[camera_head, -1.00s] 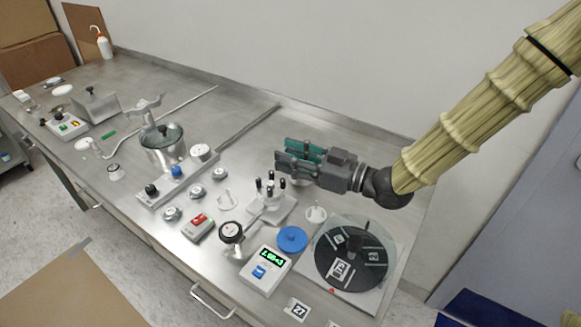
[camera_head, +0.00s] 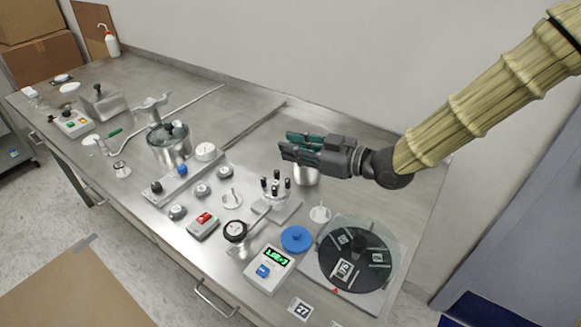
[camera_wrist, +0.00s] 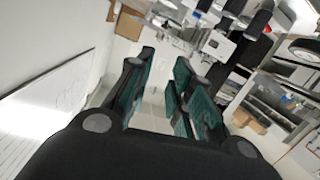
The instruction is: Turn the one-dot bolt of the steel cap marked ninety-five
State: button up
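I cannot make out a steel cap marked ninety-five or a one-dot bolt; the markings are too small to read. Three small round grey metal pieces lie mid-bench: one (camera_head: 225,172), a second (camera_head: 202,190) and a third (camera_head: 178,212). A pale stand with several black-topped posts (camera_head: 275,186) stands just left of and below my gripper (camera_head: 296,147). My gripper is open and empty above the bench, its green-padded fingers pointing left. A light cylinder (camera_head: 306,176) shows partly below it. In the wrist view my gripper (camera_wrist: 165,75) has its fingers apart with nothing between them.
A pot (camera_head: 168,152) stands farther left. The back right bench is clear.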

aim_at(288, 179)
jog(key=w+f+n+g+h, duration=0.1)
jog(key=w+h, duration=0.1)
jog(key=w+f+n+g+h, duration=0.1)
jog(key=w+n+h, duration=0.1)
jog(key=w+d+f+n+g+h+p, duration=0.1)
jog(key=w+f+h, duration=0.1)
jog(key=h, duration=0.1)
jog(key=shift+w+f+n, duration=0.1)
jog(key=shift+w+n, duration=0.15)
jog(key=shift+n, duration=0.15)
jog(key=shift+s+d+r+n+g+h, duration=0.25)
jog(key=shift+n+g+h, duration=0.2)
jog(key=shift+g, duration=0.15)
jog(key=shift+s+d+r+n+g+h, duration=0.1)
jog(key=shift+s+r+n+g+h, duration=0.15)
jog(key=shift+n+g+h, duration=0.25)
jog(key=s+r+n+g+h, duration=0.2)
jog(key=s+r+n+g, duration=0.2)
jog(key=s+r+g, duration=0.15)
jog(key=shift+y, duration=0.25)
jog(key=p+x, duration=0.1)
jog(key=x, duration=0.3)
jog(key=p+x, duration=0.1)
jog(key=x, duration=0.4)
jog(key=shift+w+f+p, duration=0.15)
jog(key=shift+f+p, duration=0.2)
jog(key=shift+f, duration=0.1)
grip_shut()
